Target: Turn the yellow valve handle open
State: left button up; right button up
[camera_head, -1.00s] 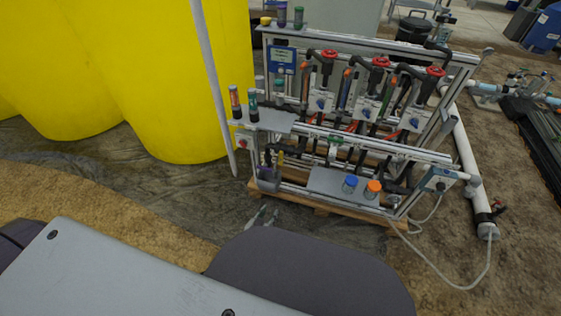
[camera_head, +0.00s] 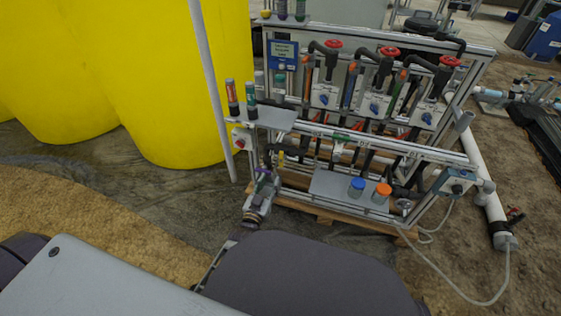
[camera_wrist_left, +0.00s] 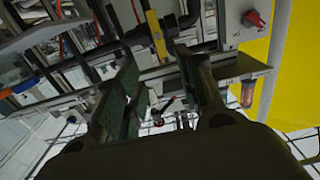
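The yellow valve handle (camera_head: 281,158) is a small upright yellow bar at the lower left front of the skid. In the left wrist view the yellow handle (camera_wrist_left: 155,36) stands upright on a dark pipe, beyond the fingertips and roughly in line with the gap between them. My left gripper (camera_head: 266,178) is at the skid's lower left front, just below the handle. In the left wrist view its two fingers (camera_wrist_left: 157,62) are apart with nothing clearly held between them. Contact with the handle cannot be told. My right gripper is not in view.
The skid frame (camera_head: 375,147) carries red-handled valves, pipes and a shelf (camera_head: 330,186) with a blue-capped jar (camera_head: 357,187) and an orange-capped jar (camera_head: 381,194). A white post (camera_head: 212,85) and yellow tanks (camera_head: 150,80) stand left. Open ground lies in front.

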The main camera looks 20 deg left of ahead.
pick_arm(q)
jog(key=shift+r, duration=0.15)
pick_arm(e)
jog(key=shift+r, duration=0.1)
pick_arm(q)
jog(key=shift+w, duration=0.15)
jog(key=b, duration=0.2)
send_near(280, 157)
jog(key=shift+w, duration=1.05)
jog(key=shift+w+d+r+b, duration=0.1)
jog(key=shift+w+b, duration=1.5)
jog(key=shift+w, duration=2)
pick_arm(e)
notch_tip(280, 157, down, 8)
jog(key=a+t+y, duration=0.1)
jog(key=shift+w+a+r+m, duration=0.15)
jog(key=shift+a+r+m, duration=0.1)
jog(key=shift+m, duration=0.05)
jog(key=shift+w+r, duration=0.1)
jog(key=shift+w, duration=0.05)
pick_arm(q)
grip_shut()
